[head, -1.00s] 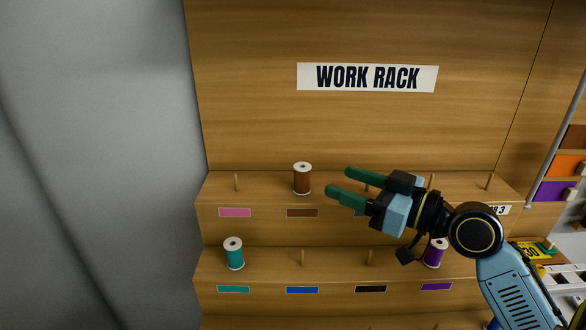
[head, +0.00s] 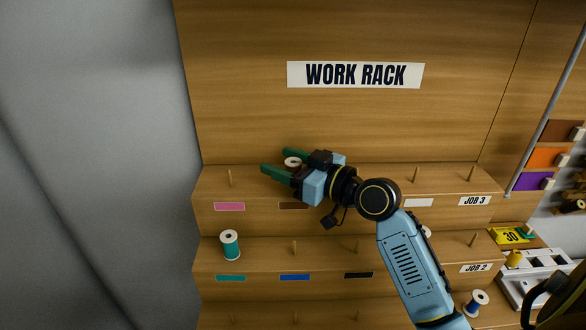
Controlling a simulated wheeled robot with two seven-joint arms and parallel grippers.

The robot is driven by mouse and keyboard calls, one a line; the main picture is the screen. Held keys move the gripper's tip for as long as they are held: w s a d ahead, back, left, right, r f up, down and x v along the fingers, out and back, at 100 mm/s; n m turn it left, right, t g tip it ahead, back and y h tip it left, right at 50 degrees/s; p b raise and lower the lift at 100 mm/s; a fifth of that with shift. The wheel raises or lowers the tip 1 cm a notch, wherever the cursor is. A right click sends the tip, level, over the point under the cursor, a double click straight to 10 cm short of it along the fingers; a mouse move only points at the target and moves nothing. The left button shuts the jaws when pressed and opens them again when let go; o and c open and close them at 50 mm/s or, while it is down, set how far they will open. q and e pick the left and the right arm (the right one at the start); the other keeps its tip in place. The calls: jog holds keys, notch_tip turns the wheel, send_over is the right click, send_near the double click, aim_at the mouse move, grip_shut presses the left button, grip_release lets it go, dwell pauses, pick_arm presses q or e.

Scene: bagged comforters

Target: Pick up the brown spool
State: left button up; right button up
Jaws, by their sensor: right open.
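The brown spool (head: 292,163) stands on the top step of the wooden work rack (head: 215,182), above the brown label. Only its white top flange and a little below it show; my right gripper hides the rest. My right gripper (head: 274,162) is open, with its green fingers pointing left. One finger passes behind the spool and the other in front, so the spool sits between them close to the palm. I cannot tell whether either finger touches it. My left gripper is not in view.
A teal spool (head: 230,245) stands on the lower step at the left. Empty wooden pegs stand along both steps. A blue spool (head: 476,301) is at the lower right, near a white rack (head: 548,268) and a yellow spool (head: 513,259). A grey wall is at the left.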

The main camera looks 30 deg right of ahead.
jog(key=c, duration=1.1)
jog(key=shift+o, duration=0.2)
